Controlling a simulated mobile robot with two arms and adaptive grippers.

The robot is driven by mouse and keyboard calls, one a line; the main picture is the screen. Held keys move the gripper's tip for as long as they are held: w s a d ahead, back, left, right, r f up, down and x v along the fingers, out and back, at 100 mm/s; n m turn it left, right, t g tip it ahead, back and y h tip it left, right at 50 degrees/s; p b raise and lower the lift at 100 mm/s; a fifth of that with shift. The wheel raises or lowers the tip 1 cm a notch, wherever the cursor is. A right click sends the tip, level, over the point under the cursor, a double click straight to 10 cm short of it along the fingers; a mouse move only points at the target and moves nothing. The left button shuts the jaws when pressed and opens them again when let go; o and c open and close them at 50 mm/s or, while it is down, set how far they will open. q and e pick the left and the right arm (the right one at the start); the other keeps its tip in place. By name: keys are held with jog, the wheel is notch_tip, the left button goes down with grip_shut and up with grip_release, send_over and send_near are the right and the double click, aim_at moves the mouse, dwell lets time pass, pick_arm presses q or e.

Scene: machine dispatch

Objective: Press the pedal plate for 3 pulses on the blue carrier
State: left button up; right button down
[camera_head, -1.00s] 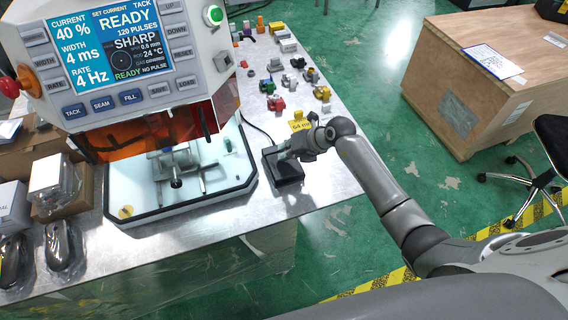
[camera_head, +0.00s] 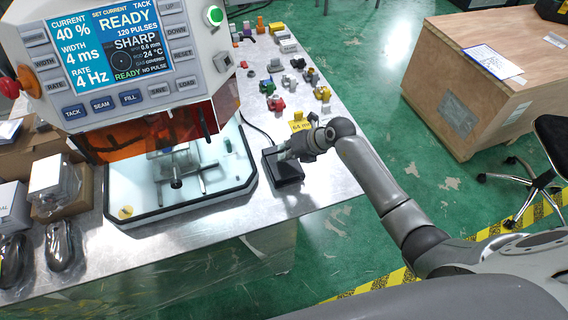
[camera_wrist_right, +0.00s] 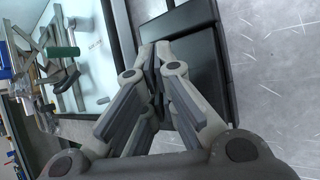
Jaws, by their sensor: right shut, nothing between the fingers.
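The pedal plate (camera_head: 290,172) is a black plate in a dark frame on the metal table, right of the machine. It also shows in the right wrist view (camera_wrist_right: 193,72). My right gripper (camera_head: 284,156) is over its left part, shut and empty, with fingertips (camera_wrist_right: 158,58) at the plate; I cannot tell whether they touch or press it. The machine's screen (camera_head: 113,45) reads READY, 120 PULSES and NO PULSE. A metal fixture (camera_head: 176,168) stands in the lit chamber under the orange shield. I cannot make out which piece is the blue carrier. My left gripper is out of view.
Several small coloured parts (camera_head: 275,103) lie on the table behind the pedal. A yellow tag (camera_head: 299,126) stands just behind my right gripper. Boxes (camera_head: 55,182) and bagged items are at the left. A wooden crate (camera_head: 490,80) stands on the floor at right.

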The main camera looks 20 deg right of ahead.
jog(key=shift+f, duration=0.4)
jog(key=shift+s+f+b, duration=0.25)
jog(key=shift+f+b, duration=0.3)
jog(key=shift+f, duration=0.3)
dwell(0.8)
jog(key=shift+r, duration=0.1)
jog(key=shift+w+r+p, duration=0.2)
jog(key=shift+r+p, duration=0.75)
jog(key=shift+r, duration=0.1)
jog(key=shift+r, duration=0.1)
jog(key=r+p, duration=0.4)
jog(key=r, duration=0.1)
jog(key=shift+w, duration=0.3)
dwell(1.3)
